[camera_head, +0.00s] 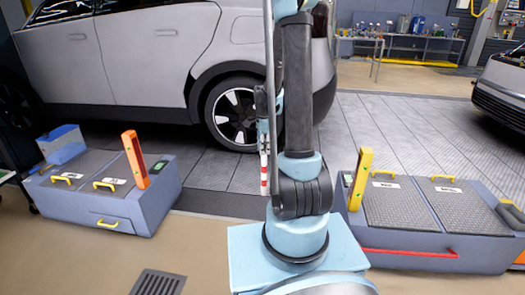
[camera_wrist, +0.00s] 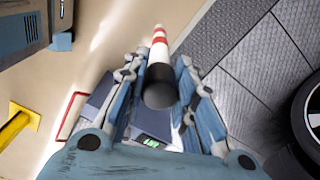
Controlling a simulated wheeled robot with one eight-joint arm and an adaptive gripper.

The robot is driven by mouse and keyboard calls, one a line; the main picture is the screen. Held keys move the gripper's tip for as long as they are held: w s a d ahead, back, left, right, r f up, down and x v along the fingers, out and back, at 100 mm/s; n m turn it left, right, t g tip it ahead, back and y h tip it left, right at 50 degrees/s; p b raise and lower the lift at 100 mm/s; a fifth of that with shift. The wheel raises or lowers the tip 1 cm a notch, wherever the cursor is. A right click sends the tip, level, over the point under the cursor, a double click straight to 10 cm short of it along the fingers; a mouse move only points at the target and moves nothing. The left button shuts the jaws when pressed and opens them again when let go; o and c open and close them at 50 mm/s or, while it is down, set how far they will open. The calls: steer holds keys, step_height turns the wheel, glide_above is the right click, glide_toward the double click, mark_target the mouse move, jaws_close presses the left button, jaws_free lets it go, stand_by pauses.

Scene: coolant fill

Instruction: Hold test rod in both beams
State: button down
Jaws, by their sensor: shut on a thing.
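The test rod (camera_head: 264,172) hangs upright below my gripper (camera_head: 264,122) in the head view, partly beside my arm. It has red and white bands. In the wrist view the rod (camera_wrist: 159,45) has a dark upper end and points away from the camera between my fingers. My gripper (camera_wrist: 160,85) is shut on it. An orange post (camera_head: 134,160) stands on the left unit, and a yellow-orange post (camera_head: 360,178) stands on the right unit. The rod is between these posts in the picture. The beams themselves do not show.
The left unit (camera_head: 120,212) and right unit (camera_head: 425,240) have yellow handles and small green displays. A light grey car (camera_head: 150,55) stands behind the rod, its wheel (camera_head: 236,113) close behind in the picture. A drain grate (camera_head: 158,283) is at front left.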

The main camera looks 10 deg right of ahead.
steer(key=shift+w+d, duration=0.2)
steer(key=shift+w, duration=0.45)
steer(key=shift+w+d, duration=0.25)
steer(key=shift+w, duration=0.4)
steer(key=shift+w+d, duration=0.2)
steer(key=shift+w, duration=0.55)
